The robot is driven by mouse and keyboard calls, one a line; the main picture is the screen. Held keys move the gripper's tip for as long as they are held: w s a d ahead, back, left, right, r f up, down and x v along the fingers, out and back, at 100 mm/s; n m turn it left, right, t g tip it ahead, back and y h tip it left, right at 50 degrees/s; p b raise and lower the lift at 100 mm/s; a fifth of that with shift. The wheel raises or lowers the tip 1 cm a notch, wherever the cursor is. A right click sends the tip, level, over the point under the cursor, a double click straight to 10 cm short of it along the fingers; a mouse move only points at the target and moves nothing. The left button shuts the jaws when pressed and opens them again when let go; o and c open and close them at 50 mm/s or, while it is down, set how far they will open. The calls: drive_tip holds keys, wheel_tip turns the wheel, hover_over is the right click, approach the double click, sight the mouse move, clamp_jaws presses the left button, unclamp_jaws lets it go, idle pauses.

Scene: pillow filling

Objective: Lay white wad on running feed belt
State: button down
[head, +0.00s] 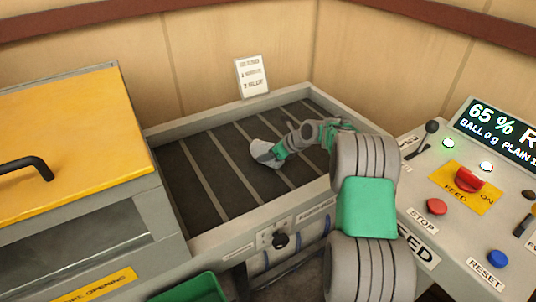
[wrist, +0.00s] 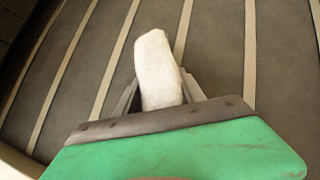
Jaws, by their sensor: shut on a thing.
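The white wad (wrist: 158,62) is a pale, elongated lump between the two fingers of my gripper (wrist: 158,98) in the wrist view. In the head view my gripper (head: 268,152) is over the middle of the dark feed belt (head: 200,205), and the wad is hard to tell from the grey fingers. The belt has light cross strips, and it also fills the background of the wrist view (wrist: 215,50). My gripper is shut on the wad. I cannot tell whether the wad touches the belt. Two stills at one moment do not show belt motion.
A grey machine with a yellow lid (head: 75,135) stands left of the belt. A control panel (head: 455,225) on the right has a red feed switch (head: 470,181), stop and reset buttons, and a lit display (head: 497,130). A green bin (head: 190,290) is below. A low grey rim surrounds the belt.

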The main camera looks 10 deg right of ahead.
drive_tip(key=shift+f, duration=0.1)
drive_tip(key=shift+f, duration=0.35)
drive_tip(key=shift+f, duration=0.15)
drive_tip(key=c, duration=0.7)
unclamp_jaws()
